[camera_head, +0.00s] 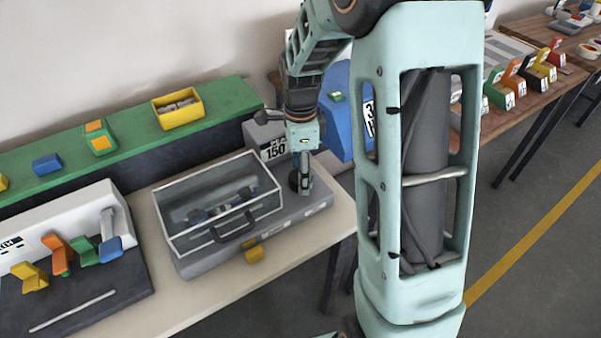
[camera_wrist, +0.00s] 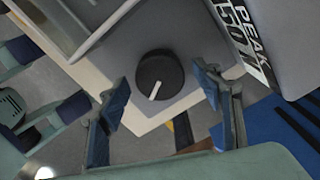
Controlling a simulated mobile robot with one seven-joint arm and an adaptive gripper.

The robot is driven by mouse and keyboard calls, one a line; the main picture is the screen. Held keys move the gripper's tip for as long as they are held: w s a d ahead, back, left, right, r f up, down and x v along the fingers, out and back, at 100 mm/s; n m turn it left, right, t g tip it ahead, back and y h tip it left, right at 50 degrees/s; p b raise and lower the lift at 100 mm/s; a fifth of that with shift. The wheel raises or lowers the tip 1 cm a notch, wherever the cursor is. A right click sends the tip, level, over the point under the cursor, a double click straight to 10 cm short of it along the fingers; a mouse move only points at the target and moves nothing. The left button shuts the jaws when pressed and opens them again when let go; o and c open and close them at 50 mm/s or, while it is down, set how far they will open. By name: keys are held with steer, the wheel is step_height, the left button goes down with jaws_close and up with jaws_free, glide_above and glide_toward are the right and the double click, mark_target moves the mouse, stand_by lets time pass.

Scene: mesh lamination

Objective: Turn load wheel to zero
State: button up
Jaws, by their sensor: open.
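The load wheel (camera_wrist: 160,75) is a round black knob with a white pointer line, on the grey top of the machine. In the wrist view its pointer runs from the knob's middle toward the lower left. In the head view the wheel (camera_head: 294,181) is partly hidden by my gripper (camera_head: 304,186), which hangs just above or beside it. In the wrist view my gripper (camera_wrist: 167,118) is open, its two blue-padded fingers spread left and right. The wheel shows beyond and between them. I cannot tell whether a finger touches it. No zero mark is readable.
The machine has a clear-lidded box (camera_head: 222,205) with a dark handle left of the wheel. A grey display block (camera_wrist: 270,40) reading "PEAK 150" stands close by. A blue case (camera_head: 340,115) is behind.

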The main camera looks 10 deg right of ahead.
steer(key=shift+f, duration=0.15)
steer(key=shift+c, duration=0.6)
steer(key=c, duration=1)
steer(key=shift+c, duration=0.2)
